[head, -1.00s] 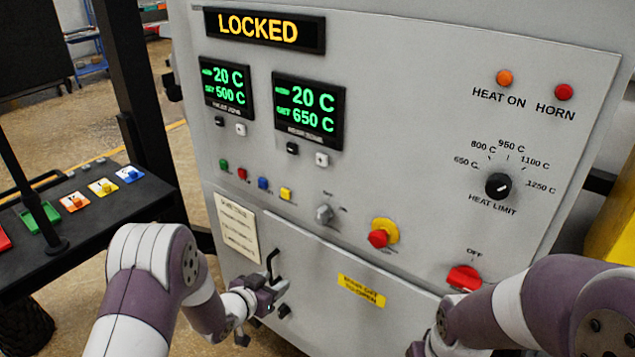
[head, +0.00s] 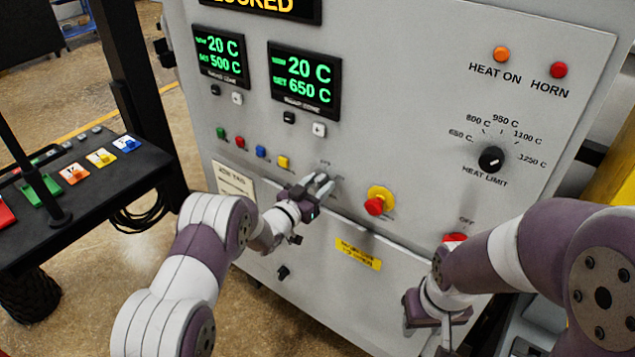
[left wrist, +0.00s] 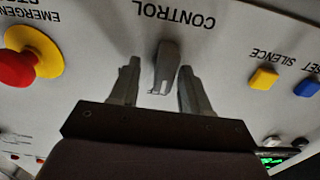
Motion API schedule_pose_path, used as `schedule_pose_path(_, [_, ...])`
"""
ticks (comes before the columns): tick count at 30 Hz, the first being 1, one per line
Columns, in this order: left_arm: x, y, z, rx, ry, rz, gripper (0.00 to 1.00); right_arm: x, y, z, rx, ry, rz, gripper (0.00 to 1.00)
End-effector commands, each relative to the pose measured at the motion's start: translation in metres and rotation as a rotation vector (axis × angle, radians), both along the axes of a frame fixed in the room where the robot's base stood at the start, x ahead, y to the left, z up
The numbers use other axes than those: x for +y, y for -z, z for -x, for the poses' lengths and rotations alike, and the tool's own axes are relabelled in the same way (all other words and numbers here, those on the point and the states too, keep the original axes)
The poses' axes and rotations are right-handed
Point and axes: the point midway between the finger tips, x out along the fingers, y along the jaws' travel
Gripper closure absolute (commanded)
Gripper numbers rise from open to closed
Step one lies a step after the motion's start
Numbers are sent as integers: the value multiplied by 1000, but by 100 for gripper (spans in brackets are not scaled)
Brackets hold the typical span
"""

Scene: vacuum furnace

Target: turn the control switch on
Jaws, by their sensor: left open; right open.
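The control switch (left wrist: 165,68) is a grey knob under the word CONTROL, which appears upside down in the left wrist view. My left gripper (left wrist: 156,82) is open, with one finger on each side of the knob and a gap to each. In the head view my left gripper (head: 325,188) is at the panel and mostly hides the switch. My right gripper (head: 430,330) hangs low in front of the cabinet, away from the switch; its fingers are partly cut off by the frame.
A red emergency button (head: 374,205) on a yellow collar sits right of the switch. Yellow (head: 283,162) and blue (head: 261,152) buttons sit to its left. A heat limit dial (head: 491,159) and a red switch (head: 455,239) are further right. A black button console (head: 90,190) stands at left.

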Motion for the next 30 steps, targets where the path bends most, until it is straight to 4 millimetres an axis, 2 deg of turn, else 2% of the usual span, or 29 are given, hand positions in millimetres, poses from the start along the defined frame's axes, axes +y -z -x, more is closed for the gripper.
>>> schedule_pose_path(6, [0, 1, -1, 1, -1, -1, 53, 0, 0, 0, 0, 0, 0, 57])
schedule_pose_path(7, [0, 1, 0, 1, -1, -1, 60, 0, 0, 0, 0, 0, 0, 57])
schedule_pose_path(9, [0, 1, 0, 1, -1, -1, 82, 0, 0, 0, 0, 0, 0, 57])
schedule_pose_path(11, [0, 0, 0, 0, -1, 0, 100, 0, 0, 0, 0, 0, 0, 57])
schedule_pose_path(20, [0, 1, 0, -12, -1, -13, 100, 0, 5, 0, 0, 0, 0, 57])
schedule_pose_path(26, [0, 4, 0, -62, -1, -76, 100, 0, 24, 0, 0, 0, 0, 57])
schedule_pose_path(30, [0, 6, 0, -125, -2, -159, 100, 0, 45, 0, 0, 0, 0, 57])
